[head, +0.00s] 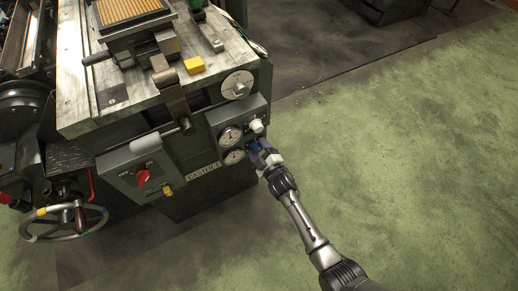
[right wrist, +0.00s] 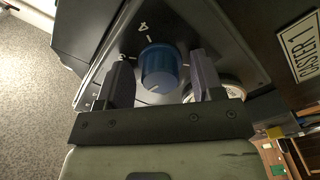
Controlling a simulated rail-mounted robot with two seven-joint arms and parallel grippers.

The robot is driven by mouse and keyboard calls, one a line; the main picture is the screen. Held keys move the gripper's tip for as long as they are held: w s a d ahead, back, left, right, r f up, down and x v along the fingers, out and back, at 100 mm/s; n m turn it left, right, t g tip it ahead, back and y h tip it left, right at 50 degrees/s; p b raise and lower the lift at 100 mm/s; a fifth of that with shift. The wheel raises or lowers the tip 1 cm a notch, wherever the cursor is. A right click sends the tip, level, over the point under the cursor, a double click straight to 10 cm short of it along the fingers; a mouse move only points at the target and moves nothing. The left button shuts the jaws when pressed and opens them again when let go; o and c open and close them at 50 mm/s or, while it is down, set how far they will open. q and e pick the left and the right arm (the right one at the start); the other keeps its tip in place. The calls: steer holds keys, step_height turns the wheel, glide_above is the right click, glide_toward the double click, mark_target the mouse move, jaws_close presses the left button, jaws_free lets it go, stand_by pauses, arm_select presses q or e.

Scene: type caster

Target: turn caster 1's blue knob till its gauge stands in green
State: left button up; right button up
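Caster 1's blue knob (right wrist: 158,68) sits on a dark panel under a white "4" mark. My right gripper (right wrist: 160,82) is open around it, one finger on each side with a small gap. In the head view my right gripper (head: 262,152) is at the panel's lower right, and the blue knob (head: 254,146) is partly hidden by it. Two round white gauges, an upper one (head: 230,136) and a lower one (head: 234,157), sit left of the knobs. Their needles and coloured zones are too small to read. In the right wrist view a gauge (right wrist: 232,88) is partly hidden behind a finger. My left gripper is not in view.
A pale knob (head: 256,126) sits above the blue one. A control box with a red switch (head: 142,177) is at left, beside the CASTER 1 plate (head: 203,172). A handwheel (head: 62,222) is lower left. The green floor (head: 420,150) at right is clear.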

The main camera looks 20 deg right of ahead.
steer(key=shift+s, duration=0.3)
steer(key=s+d+p, duration=0.1)
steer(key=s+p, duration=0.4)
steer(key=s, duration=0.8)
steer(key=shift+d, duration=0.4)
